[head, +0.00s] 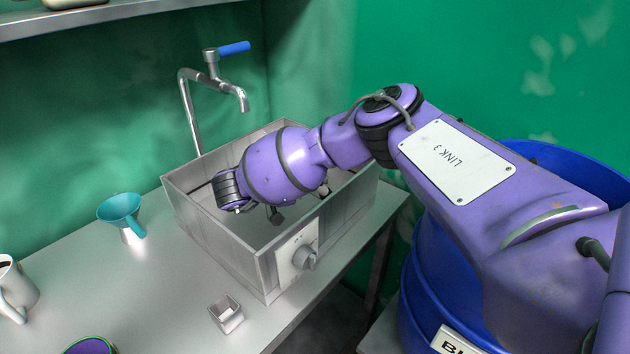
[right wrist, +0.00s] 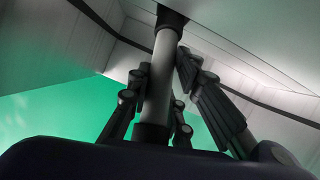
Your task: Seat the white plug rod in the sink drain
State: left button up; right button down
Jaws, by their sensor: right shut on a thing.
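The white plug rod (right wrist: 159,85), a pale grey-white cylinder with dark bands at both ends, shows in the right wrist view. My right gripper (right wrist: 163,63) is shut on it, with dark fingers on both sides. The rod's far end meets or carries a dark piece (right wrist: 171,19); I cannot tell whether that is its tip or the drain. In the head view, my right arm reaches into the metal sink (head: 218,250), and the right gripper's dark parts (head: 275,215) show inside it. The rod and drain are hidden there by my arm. My left gripper is not in view.
A tap (head: 188,105) with a blue lever stands behind the sink. A knob panel (head: 299,257) is on its front wall. A teal funnel (head: 120,212), small square holder (head: 226,313) and white mug (head: 16,288) stand left and front on the counter (head: 150,280). A blue drum (head: 412,290) is right.

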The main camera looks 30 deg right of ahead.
jog(key=shift+w+r, duration=0.1)
jog(key=shift+r, duration=0.5)
notch_tip(320, 180, up, 16)
jog(key=p, duration=0.1)
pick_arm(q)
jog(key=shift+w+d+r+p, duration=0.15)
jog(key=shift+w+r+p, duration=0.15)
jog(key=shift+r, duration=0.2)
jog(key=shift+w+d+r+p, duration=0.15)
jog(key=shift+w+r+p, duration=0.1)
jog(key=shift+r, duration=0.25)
pick_arm(e)
jog(key=d+f+m+g+y, duration=0.2)
jog(key=d+f+m+y, duration=0.2)
jog(key=f, duration=0.3)
jog(key=shift+d+f+g+y, duration=0.3)
jog(key=shift+d+y, duration=0.2)
jog(key=shift+y, duration=0.2)
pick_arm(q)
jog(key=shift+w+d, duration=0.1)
